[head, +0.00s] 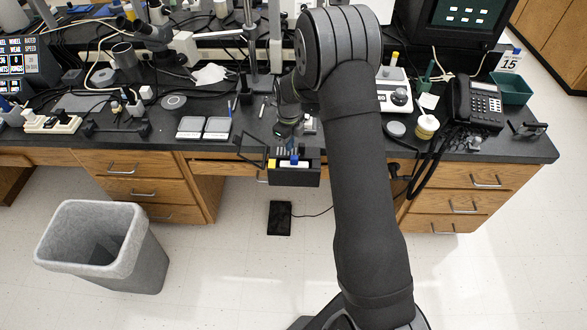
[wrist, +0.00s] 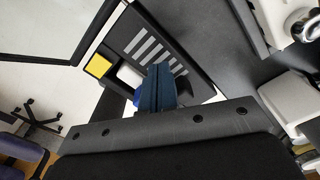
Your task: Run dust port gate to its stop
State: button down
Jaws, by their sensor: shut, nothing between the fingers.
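A black box (head: 294,178) sits at the bench's front edge in the head view. It carries a yellow block at its left and a pale white strip. In the wrist view its dark face (wrist: 122,36) shows several pale slots, a yellow square (wrist: 98,66) and a white piece (wrist: 130,76). I cannot tell which part is the dust port gate. My gripper (wrist: 158,82) shows as dark blue fingers, shut and empty, over the slotted face beside the white piece, hiding part of it. I cannot tell whether they touch. In the head view the gripper (head: 293,158) is small, at the box.
A thin black frame (head: 250,150) stands just left of the box. A grey bin (head: 105,245) and a black pad (head: 279,218) are on the floor.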

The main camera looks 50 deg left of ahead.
aim_at(304, 145)
jog(key=shift+w+d, duration=2.05)
jog(key=shift+w, duration=0.05)
jog(key=shift+s+a, duration=0.55)
jog(key=shift+r, duration=3.5)
notch_tip(304, 145, down, 7)
jog(key=shift+r, duration=0.15)
jog(key=shift+f, duration=0.2)
jog(key=shift+w+d, duration=0.2)
jog(key=shift+r, duration=0.15)
